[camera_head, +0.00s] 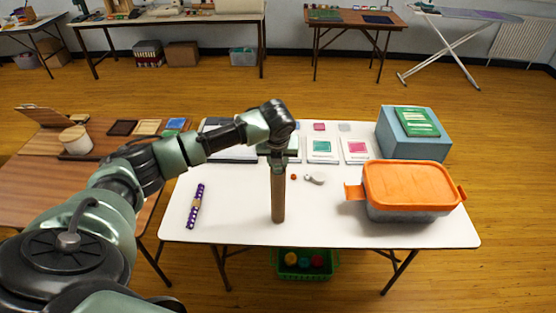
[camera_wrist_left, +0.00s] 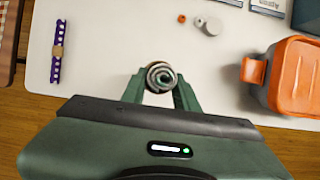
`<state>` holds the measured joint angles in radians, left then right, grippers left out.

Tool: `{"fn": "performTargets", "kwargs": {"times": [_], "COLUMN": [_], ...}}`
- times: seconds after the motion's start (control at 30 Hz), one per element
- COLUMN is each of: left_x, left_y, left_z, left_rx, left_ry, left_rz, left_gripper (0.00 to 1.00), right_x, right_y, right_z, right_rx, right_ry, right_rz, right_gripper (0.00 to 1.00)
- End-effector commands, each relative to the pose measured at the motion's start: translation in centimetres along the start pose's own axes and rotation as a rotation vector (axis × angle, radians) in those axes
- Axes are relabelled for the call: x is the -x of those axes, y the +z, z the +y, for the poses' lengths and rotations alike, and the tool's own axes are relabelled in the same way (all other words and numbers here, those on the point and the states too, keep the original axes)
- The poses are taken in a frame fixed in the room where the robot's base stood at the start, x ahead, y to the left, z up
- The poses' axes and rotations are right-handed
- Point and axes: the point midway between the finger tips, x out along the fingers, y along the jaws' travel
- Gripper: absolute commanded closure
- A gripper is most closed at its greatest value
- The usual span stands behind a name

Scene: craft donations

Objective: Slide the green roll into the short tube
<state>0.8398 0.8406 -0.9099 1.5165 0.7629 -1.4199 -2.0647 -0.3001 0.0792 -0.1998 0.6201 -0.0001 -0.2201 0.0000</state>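A brown tube (camera_head: 278,198) stands upright on the white table. My left gripper (camera_head: 277,158) is right over its top, pointing down. In the left wrist view my left gripper (camera_wrist_left: 160,88) has a finger on each side of the green roll (camera_wrist_left: 161,77), seen end-on as a dark and pale spiral. The fingers look shut on the roll. Its green colour is hard to make out, and how deep it sits in the tube is hidden. My right gripper is not in view.
An orange-lidded box (camera_head: 408,187) and a blue box (camera_head: 412,133) stand at the right. Cards (camera_head: 322,149) and small items (camera_head: 315,179) lie behind the tube. The table's front is clear.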

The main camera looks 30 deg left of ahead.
Motion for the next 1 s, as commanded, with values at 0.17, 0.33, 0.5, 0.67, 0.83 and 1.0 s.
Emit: {"fn": "performTargets", "kwargs": {"times": [0.17, 0.33, 0.5, 0.67, 0.83, 1.0], "left_x": [0.0, 0.0, 0.7, 3.1, 5.9, 7.5], "left_y": [0.0, 0.0, 0.1, 0.0, 0.0, 0.0], "left_z": [0.0, 0.0, -0.1, -0.1, -0.1, 0.0], "left_rx": [0.0, 0.0, -0.001, -0.002, -0.001, 0.0], "left_ry": [0.0, 0.0, -0.003, -0.003, -0.004, -0.001], "left_rz": [0.0, 0.0, -0.002, -0.004, -0.003, -0.001], "left_gripper": [0.45, 0.45, 0.45, 0.45, 0.45, 0.45], "right_x": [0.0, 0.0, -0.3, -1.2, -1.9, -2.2], "right_y": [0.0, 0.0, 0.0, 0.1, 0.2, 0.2], "right_z": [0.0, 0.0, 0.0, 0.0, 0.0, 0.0], "right_rx": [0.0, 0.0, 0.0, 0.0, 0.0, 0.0], "right_ry": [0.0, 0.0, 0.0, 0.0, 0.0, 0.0], "right_rz": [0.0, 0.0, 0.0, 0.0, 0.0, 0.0], "right_gripper": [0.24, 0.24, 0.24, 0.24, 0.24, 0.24]}}
